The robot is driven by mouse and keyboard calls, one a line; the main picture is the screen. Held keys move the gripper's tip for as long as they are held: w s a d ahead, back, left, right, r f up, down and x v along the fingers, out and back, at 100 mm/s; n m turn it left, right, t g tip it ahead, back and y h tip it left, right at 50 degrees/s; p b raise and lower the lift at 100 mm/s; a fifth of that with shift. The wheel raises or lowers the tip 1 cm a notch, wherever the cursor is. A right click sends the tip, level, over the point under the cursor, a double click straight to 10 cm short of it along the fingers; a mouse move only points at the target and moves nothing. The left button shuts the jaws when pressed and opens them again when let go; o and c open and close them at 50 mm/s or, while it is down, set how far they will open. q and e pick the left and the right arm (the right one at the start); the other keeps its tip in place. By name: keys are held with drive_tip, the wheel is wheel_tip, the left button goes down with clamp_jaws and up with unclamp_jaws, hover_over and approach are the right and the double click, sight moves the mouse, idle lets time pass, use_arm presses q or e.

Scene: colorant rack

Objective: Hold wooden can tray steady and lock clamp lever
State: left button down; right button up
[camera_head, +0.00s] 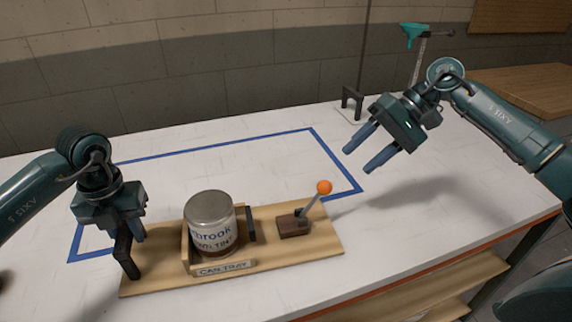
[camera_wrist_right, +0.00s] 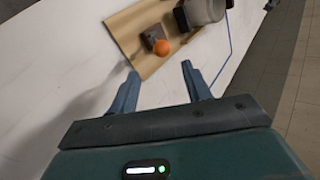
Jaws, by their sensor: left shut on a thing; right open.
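The wooden can tray (camera_head: 277,257) lies on the white table, with a labelled metal can (camera_head: 211,222) standing in its holder. The clamp lever (camera_head: 311,204) has an orange ball knob and rises tilted to the upper right from a dark brown block. My left gripper (camera_head: 130,238) is shut on the black tray handle (camera_head: 124,252) at the tray's left end. My right gripper (camera_head: 361,155) is open and empty, above and to the right of the lever, apart from it. In the right wrist view the orange knob (camera_wrist_right: 162,47) and tray board (camera_wrist_right: 146,62) show beyond the open fingers.
Blue tape (camera_head: 235,143) outlines a rectangle on the table (camera_head: 420,235), partly under the tray. A black bracket (camera_head: 352,102) and a stand with a teal top (camera_head: 414,36) are at the back. The table right of the tray is clear.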

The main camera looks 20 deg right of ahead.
use_arm(q)
drive_tip(key=shift+d, duration=0.1)
use_arm(e)
drive_tip(key=shift+d+r, duration=0.5)
use_arm(q)
drive_tip(key=c, duration=1.1)
unclamp_jaws()
use_arm(e)
drive_tip(key=shift+s, duration=0.1)
use_arm(q)
drive_tip(key=shift+r, duration=0.1)
wheel_tip(320, 180, up, 12)
drive_tip(key=shift+f, duration=0.1)
drive_tip(key=shift+s, duration=0.1)
use_arm(e)
drive_tip(key=shift+f, duration=0.1)
